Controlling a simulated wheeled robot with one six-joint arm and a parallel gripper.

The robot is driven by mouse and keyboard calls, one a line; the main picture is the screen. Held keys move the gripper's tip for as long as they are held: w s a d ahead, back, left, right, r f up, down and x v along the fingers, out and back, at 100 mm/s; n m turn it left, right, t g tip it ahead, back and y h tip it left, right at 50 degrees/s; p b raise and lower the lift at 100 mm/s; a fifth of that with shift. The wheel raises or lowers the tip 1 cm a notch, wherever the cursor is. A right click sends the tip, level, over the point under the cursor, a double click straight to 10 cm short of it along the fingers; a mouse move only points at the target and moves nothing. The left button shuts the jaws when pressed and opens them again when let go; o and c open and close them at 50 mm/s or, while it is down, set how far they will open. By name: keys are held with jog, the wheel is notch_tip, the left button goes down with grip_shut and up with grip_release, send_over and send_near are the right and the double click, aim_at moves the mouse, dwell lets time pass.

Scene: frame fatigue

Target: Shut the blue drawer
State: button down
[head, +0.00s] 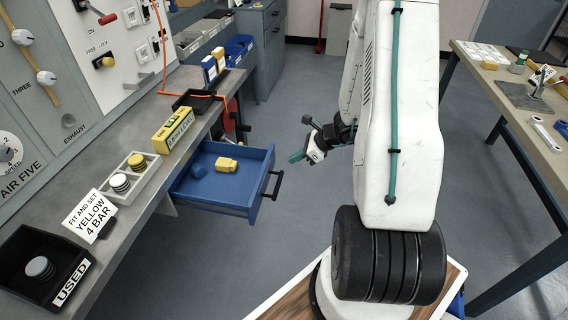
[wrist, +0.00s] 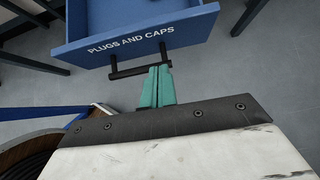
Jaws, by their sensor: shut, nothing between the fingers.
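The blue drawer (head: 225,195) stands pulled out from under the grey bench in the head view. A yellow block (head: 226,164) and a round blue piece (head: 199,171) lie inside it. Its dark bar handle (head: 274,184) is on the front face, towards my arm. In the wrist view the drawer front (wrist: 140,35) reads "PLUGS AND CAPS", with the handle (wrist: 152,68) below the words. My gripper (wrist: 158,72) is shut and empty, its green fingertips close to the handle; I cannot tell if they touch. In the head view my gripper (head: 297,157) appears right of the drawer front, apart from the handle.
The bench (head: 120,195) holds a yellow box (head: 173,130), trays of discs, a sign and a black "USED" bin (head: 45,268). A wooden-topped table (head: 500,90) stands on the right. Open grey floor (head: 290,100) lies between bench and table.

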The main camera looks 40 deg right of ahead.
send_near(269, 173)
jog(key=x, duration=0.5)
jog(key=shift+w+a, duration=0.15)
jog(key=shift+a, duration=0.15)
